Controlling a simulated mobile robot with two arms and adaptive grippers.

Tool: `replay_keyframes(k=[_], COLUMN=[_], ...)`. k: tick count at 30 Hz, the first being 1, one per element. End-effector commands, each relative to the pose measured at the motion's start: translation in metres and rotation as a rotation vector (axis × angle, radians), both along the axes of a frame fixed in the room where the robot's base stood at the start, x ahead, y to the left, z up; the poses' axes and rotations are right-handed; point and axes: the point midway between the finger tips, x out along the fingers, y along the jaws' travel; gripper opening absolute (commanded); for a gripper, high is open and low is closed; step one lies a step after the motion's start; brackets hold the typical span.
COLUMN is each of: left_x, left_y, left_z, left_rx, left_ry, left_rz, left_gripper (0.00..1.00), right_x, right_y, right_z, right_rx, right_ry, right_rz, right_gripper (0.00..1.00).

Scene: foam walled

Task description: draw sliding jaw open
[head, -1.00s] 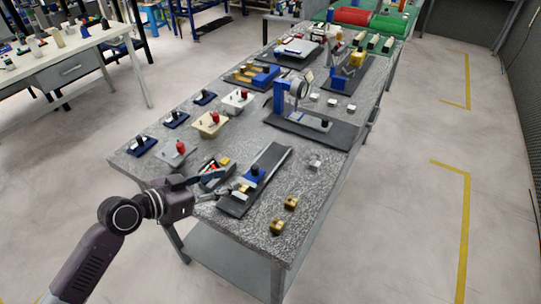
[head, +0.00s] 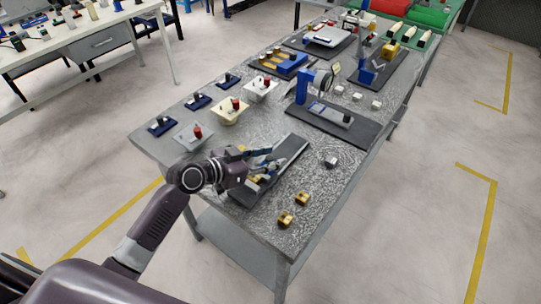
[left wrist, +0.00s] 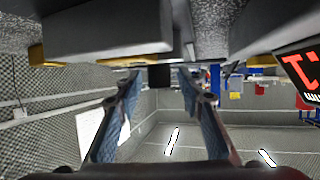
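The sliding-jaw fixture is a long dark base plate (head: 291,146) at the near end of the grey speckled table. My left gripper (head: 272,160) reaches in low over it and hides most of its blue and brass parts. In the left wrist view my two fingers (left wrist: 168,98) stand apart. A black knob-like piece (left wrist: 159,75) shows between and just beyond their tips; I cannot tell whether they touch it. A large grey block (left wrist: 108,32) fills the upper left of that view, with brass-coloured edges beside it. My right gripper is not in view.
Two brass blocks (head: 285,219) and a small grey block (head: 331,161) lie right of the fixture. Trays with red knobs (head: 193,135) stand behind my arm. A blue-columned fixture (head: 306,86) stands farther back. A red-digit display (left wrist: 303,72) is close at right in the wrist view.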

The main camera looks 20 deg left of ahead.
Motion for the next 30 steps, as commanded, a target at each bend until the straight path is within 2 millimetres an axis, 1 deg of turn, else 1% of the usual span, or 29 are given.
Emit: replay_keyframes(k=[2,6,15,16,25,30], left_x=[0.000,0.000,0.000,0.000,0.001,0.019], left_y=[0.000,0.000,0.000,0.000,0.000,-0.006], left_z=[0.000,0.000,0.000,0.000,0.000,-0.001], left_rx=[0.000,0.000,0.000,0.000,0.001,-0.001], left_ry=[0.000,0.000,0.000,0.000,-0.002,-0.004], left_rz=[0.000,0.000,0.000,0.000,0.001,-0.001], left_gripper=[0.36,0.34,0.01,0.00,0.00,0.00], right_x=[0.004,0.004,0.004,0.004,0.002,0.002], right_y=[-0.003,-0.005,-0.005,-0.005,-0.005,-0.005], right_z=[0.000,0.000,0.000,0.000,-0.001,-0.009], right_rx=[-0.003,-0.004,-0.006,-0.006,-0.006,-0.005], right_ry=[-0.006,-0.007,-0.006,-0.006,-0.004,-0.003], right_rz=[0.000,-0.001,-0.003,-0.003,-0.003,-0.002], right_gripper=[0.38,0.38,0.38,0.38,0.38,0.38])
